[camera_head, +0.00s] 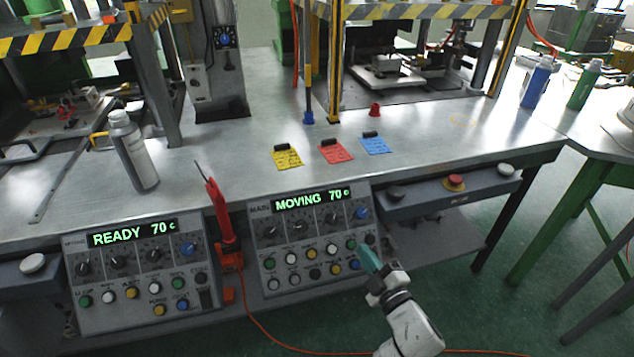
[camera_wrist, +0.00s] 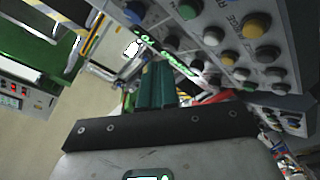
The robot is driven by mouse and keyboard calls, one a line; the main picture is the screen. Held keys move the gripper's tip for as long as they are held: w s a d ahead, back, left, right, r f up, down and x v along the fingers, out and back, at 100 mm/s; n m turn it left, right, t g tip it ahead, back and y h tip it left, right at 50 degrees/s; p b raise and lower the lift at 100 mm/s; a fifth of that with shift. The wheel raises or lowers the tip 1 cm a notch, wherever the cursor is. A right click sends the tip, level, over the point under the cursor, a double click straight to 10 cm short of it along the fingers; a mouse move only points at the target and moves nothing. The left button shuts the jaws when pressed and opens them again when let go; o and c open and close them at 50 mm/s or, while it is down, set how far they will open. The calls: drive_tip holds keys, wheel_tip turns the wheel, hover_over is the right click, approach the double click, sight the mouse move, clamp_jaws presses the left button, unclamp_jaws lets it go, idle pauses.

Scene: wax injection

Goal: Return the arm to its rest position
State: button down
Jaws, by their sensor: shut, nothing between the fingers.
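My gripper (camera_head: 371,260) has teal fingers and sits at the lower right corner of the right control panel (camera_head: 305,240) in the head view. The panel's display reads MOVING 70 c. In the wrist view my gripper (camera_wrist: 155,85) has its two teal fingers together, with nothing between them. The panel (camera_wrist: 225,40) with its buttons and knobs fills the upper right there. Whether the fingertips touch the panel cannot be told. My white and grey arm reaches up from the bottom edge of the head view.
A left panel (camera_head: 140,265) reads READY 70 c. A red tool (camera_head: 222,215) stands upright between the panels. The workbench (camera_head: 230,160) holds a grey bottle (camera_head: 133,150) and yellow, red and blue cards (camera_head: 337,151). A grey box with buttons (camera_head: 450,190) is right of the panel. Green floor lies open at lower right.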

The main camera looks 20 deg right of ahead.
drive_tip(key=s+d+f+m+g+h+p, duration=0.1)
drive_tip(key=s+d+f+m+g+h, duration=0.15)
drive_tip(key=s+d+m+g, duration=0.35)
drive_tip(key=s+d+f+m+g+h+p, duration=0.1)
drive_tip(key=s+d+f+m+g+h, duration=0.2)
drive_tip(key=s, duration=0.5)
drive_tip(key=s+a+r+m+g+y+p, duration=0.1)
drive_tip(key=s+a+m+g, duration=0.1)
drive_tip(key=s, duration=0.9)
drive_tip(key=s+a+r+m+g+y, duration=0.1)
drive_tip(key=s+a+g, duration=0.3)
drive_tip(key=s, duration=0.7)
drive_tip(key=g, duration=0.2)
drive_tip(key=shift+a+r+m+g+y+p, duration=0.35)
drive_tip(key=shift+r+m+g, duration=0.05)
